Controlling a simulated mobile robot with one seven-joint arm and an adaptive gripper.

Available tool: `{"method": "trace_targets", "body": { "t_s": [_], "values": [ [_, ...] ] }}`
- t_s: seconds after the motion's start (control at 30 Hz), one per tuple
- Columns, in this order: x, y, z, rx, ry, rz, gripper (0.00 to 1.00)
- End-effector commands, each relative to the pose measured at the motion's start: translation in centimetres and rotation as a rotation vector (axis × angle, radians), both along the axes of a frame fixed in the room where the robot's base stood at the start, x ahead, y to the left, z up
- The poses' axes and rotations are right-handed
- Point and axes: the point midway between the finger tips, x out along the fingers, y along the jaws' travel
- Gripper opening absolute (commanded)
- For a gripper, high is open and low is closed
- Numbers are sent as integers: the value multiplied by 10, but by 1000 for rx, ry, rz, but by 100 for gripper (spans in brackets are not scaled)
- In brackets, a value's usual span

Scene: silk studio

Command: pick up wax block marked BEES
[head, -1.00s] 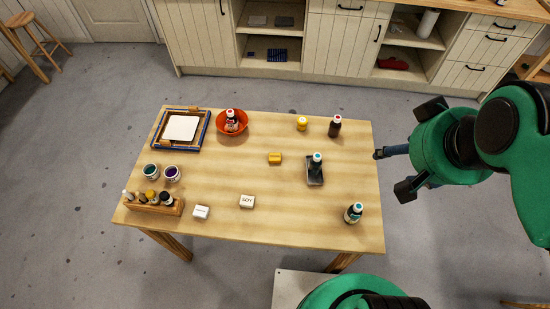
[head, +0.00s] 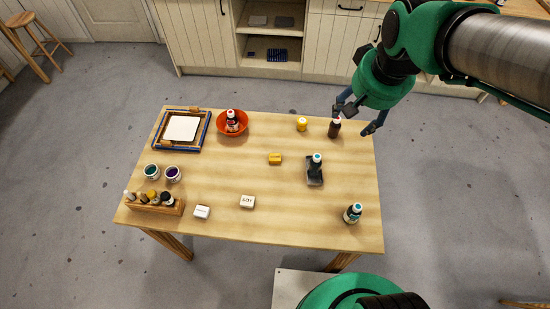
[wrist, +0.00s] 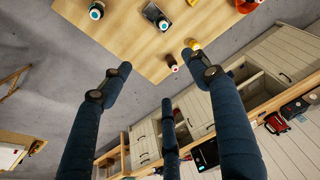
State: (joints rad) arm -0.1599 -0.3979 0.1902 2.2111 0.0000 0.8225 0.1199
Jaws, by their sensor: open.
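A small yellow block (head: 275,158) lies near the middle of the wooden table; its marking is too small to read. A white block (head: 247,201) reads SOY, and another white block (head: 201,212) to its left has unreadable print. My gripper (head: 358,118) is open and empty, at the table's far right corner in the picture, around or above the dark bottle (head: 335,127); I cannot tell its height.
Near the gripper is a yellow jar (head: 302,124). A bottle stands in a dark tray (head: 315,178); a teal bottle (head: 353,213) stands at the front right. An orange bowl (head: 232,122), framed screen (head: 181,129), paint jars (head: 172,174) and bottle rack (head: 153,203) fill the left.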

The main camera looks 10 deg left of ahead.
Motion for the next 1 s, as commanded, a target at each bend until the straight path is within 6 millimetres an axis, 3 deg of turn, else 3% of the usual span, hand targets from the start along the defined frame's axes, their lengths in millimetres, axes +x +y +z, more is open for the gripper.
{"method": "trace_targets", "body": {
  "t_s": [0.2,0.5,0.8,1.0],
  "values": [
    [44,36,-36,-1,66,18,61],
    [93,89,-99,-10,147,37,61],
    [126,145,-179,-29,225,55,61],
    [136,180,-237,-46,273,65,61]
  ]
}}
